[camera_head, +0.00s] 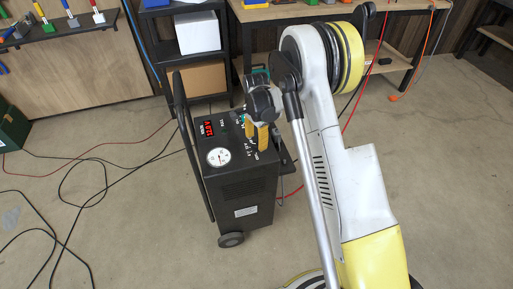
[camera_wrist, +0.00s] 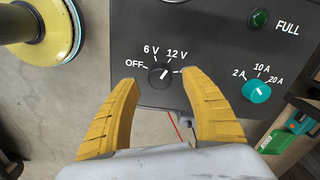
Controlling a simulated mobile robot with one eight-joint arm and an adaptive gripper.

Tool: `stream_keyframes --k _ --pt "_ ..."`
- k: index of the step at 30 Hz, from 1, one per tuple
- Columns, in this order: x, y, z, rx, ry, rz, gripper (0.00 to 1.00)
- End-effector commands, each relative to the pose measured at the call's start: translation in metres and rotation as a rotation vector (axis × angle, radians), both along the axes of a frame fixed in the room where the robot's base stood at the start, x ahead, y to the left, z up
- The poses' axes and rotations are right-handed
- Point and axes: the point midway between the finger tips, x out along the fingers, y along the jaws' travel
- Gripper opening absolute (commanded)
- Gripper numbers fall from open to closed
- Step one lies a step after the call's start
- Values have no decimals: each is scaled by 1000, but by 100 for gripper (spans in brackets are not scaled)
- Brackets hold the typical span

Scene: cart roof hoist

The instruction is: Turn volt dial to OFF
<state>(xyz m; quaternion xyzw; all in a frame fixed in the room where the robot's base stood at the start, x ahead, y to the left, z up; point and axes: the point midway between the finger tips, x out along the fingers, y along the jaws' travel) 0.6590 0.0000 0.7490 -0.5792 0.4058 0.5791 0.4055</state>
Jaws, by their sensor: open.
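The volt dial (camera_wrist: 160,77) is a small black knob on the dark panel of the wheeled charger cart (camera_head: 240,185). Its white mark points up and to the right, towards the 12 V label; OFF is at its left. My gripper (camera_wrist: 159,80) is open, with one yellow finger on each side of the dial in the wrist view. I cannot tell whether the fingers touch the knob. The right finger hides part of a label beside 12 V. In the head view my gripper (camera_head: 257,134) is over the cart's top panel, and the dial is hidden there.
A teal amp dial (camera_wrist: 257,91) and a green FULL light (camera_wrist: 260,17) are at the panel's right. The cart has a round gauge (camera_head: 218,157), a red display (camera_head: 207,128) and a tall black handle (camera_head: 190,140). Black cables (camera_head: 80,190) lie on the floor at left.

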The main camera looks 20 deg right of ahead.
Motion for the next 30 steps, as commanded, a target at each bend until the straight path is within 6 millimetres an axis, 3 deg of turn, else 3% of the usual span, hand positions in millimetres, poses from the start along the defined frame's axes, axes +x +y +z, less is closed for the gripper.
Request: stream_keyframes --k 1,6,16,21,30 --pt "0 0 -11 0 0 0 55" --pt "0 0 -24 0 0 0 55" --pt "0 0 -26 0 0 1 53" --pt "0 0 -26 0 0 1 1" --pt "0 0 -26 0 0 19 0"
